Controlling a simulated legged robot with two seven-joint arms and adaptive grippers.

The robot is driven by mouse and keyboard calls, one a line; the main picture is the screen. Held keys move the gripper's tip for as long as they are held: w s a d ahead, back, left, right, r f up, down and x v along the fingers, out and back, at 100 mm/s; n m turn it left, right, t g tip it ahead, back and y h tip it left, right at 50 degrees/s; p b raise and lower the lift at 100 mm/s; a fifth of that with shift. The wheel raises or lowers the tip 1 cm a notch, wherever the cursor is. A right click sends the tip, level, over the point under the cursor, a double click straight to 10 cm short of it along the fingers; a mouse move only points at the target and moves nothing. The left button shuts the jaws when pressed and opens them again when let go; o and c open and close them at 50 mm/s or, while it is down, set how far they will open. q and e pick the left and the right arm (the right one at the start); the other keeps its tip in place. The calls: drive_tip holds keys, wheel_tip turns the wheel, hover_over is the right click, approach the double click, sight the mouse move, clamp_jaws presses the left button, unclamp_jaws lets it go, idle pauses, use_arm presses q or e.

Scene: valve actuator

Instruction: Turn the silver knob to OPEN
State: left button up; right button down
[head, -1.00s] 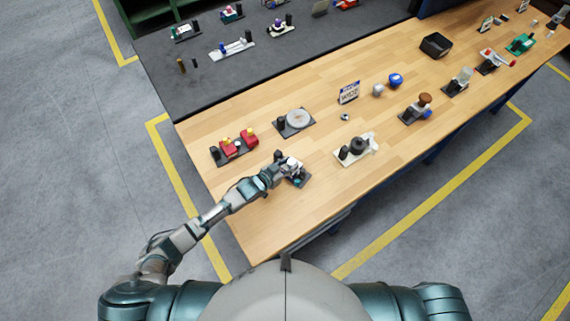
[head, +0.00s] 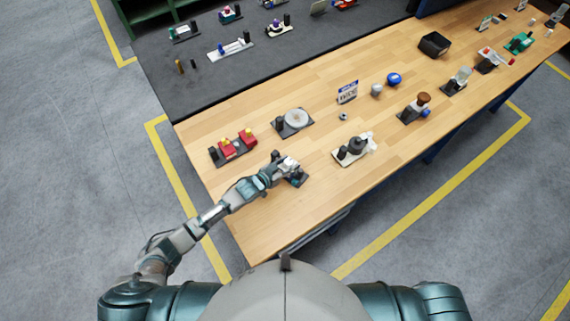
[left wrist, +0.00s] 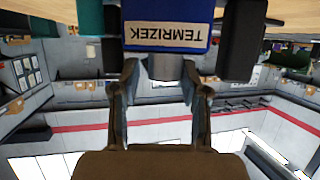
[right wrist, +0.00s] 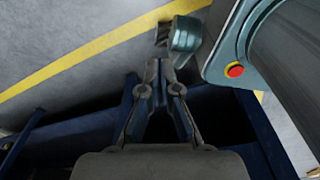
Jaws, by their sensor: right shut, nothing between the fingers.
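My left gripper (left wrist: 161,78) has one finger on each side of the knob. A small gap shows at the left finger; the right finger is at or very near the knob's edge. In the head view my left gripper (head: 285,166) is over the small dark device (head: 298,181) near the table's front, and mostly hides it. My right gripper (right wrist: 160,78) is shut and empty, away from the devices.
On the wooden table (head: 250,215), a red device (head: 233,147) stands to the left, a round grey-dial device (head: 294,121) behind, and a white-based device (head: 352,148) to the right. A dark blue frame (right wrist: 70,125) lies beneath my right gripper.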

sight(289, 165)
use_arm(q)
drive_tip(key=shift+d, duration=0.3)
drive_tip(key=shift+s+a, duration=0.15)
drive_tip(key=shift+p+v, duration=0.3)
drive_tip(key=shift+v, duration=1.8)
drive_tip(key=s+d+v, duration=0.2)
drive_tip(key=v, duration=1.3)
drive_tip(key=shift+s+r, duration=0.2)
drive_tip(key=shift+r, duration=0.05)
use_arm(e)
drive_tip(key=shift+d+r, duration=0.3)
drive_tip(key=shift+d, duration=0.3)
